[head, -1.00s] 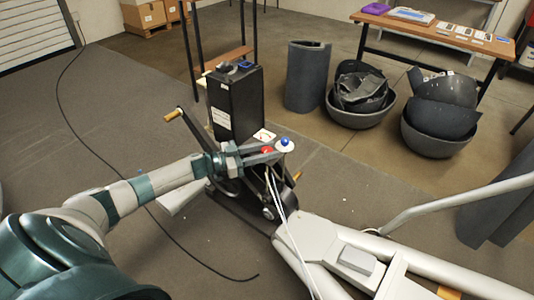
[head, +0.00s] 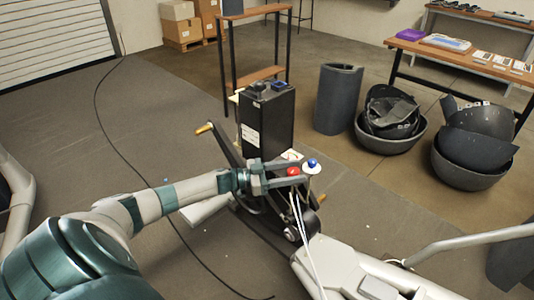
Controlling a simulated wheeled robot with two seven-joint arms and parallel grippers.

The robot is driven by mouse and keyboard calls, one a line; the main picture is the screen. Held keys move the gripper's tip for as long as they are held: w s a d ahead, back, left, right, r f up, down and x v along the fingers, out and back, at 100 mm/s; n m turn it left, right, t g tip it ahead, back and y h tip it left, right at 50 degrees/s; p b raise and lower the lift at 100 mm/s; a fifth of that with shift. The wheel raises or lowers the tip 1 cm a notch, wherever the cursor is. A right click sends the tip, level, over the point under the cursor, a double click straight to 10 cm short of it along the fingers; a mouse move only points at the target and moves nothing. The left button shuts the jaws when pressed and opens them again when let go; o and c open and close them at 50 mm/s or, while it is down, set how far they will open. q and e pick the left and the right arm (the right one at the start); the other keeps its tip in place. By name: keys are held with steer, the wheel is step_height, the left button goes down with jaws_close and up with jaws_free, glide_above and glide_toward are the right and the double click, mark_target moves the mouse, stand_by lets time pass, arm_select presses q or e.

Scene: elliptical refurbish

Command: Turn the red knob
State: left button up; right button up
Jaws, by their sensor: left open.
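The red knob (head: 293,171) is a small round red cap on top of the elliptical machine's mechanism, in the middle of the head view. A blue knob (head: 312,163) on a pale disc sits just right of it. My left gripper (head: 290,174) reaches in from the left with its fingers apart, and the red knob shows between or beside the fingertips. I cannot tell whether the fingers touch it. My right gripper is not in view.
A black box (head: 266,121) stands just behind the mechanism. White cables (head: 301,230) hang below the knobs. The machine's pale frame (head: 345,262) fills the lower right. Dark tubs (head: 388,135) stand on the floor to the right. A black cable (head: 110,150) runs across the floor at left.

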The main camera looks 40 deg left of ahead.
arm_select(q)
steer(key=v, duration=1.7)
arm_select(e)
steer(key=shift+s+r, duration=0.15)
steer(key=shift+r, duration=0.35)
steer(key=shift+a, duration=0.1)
